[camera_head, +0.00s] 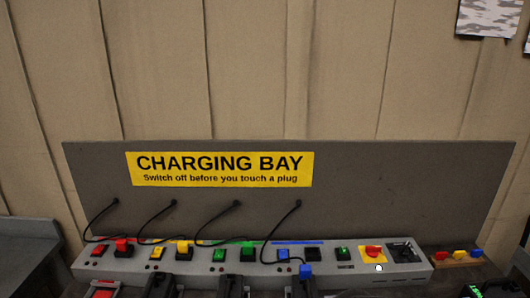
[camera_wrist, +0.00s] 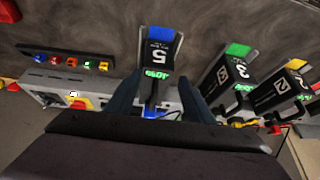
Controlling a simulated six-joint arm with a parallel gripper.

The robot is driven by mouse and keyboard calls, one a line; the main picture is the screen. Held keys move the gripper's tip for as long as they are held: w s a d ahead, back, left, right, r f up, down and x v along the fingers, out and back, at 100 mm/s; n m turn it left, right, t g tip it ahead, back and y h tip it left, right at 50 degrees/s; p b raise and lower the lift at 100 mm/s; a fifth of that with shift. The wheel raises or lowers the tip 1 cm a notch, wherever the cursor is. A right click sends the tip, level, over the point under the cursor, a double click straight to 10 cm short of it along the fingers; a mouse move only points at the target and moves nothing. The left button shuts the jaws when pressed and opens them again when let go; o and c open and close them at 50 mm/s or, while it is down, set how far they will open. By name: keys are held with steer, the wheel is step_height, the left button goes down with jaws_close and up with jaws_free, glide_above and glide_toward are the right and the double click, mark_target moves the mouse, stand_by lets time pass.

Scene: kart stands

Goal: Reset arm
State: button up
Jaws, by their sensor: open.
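My gripper (camera_wrist: 160,85) shows in the wrist view as two dark, spread fingers with a gap between them. A black unit marked 5 with a blue top (camera_wrist: 158,48) and a lit green display appears beyond and between the fingers. A blue plug (camera_wrist: 160,113) shows below it. I cannot tell whether the fingers touch either; nothing is visibly clamped. My gripper does not show in the head view.
A grey console (camera_head: 210,268) with coloured switches, plugs and black cables runs below the "CHARGING BAY" sign (camera_head: 220,169). Units marked 3 (camera_wrist: 233,80) and 2 (camera_wrist: 275,95) stand right in the wrist view.

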steer(key=s+d+r+g+p, duration=0.1)
steer(key=s+r+g+p, duration=0.2)
steer(key=s, duration=0.3)
steer(key=s+d+r+g+p, duration=0.1)
steer(key=s+r+g+p, duration=0.1)
steer(key=s+p, duration=0.3)
steer(key=shift+s+d+r+m+g+h, duration=0.3)
steer(key=shift+s+d+r+g+h, duration=0.1)
steer(key=shift+s+r, duration=0.2)
steer(key=shift+c, duration=0.2)
stand_by(1.1)
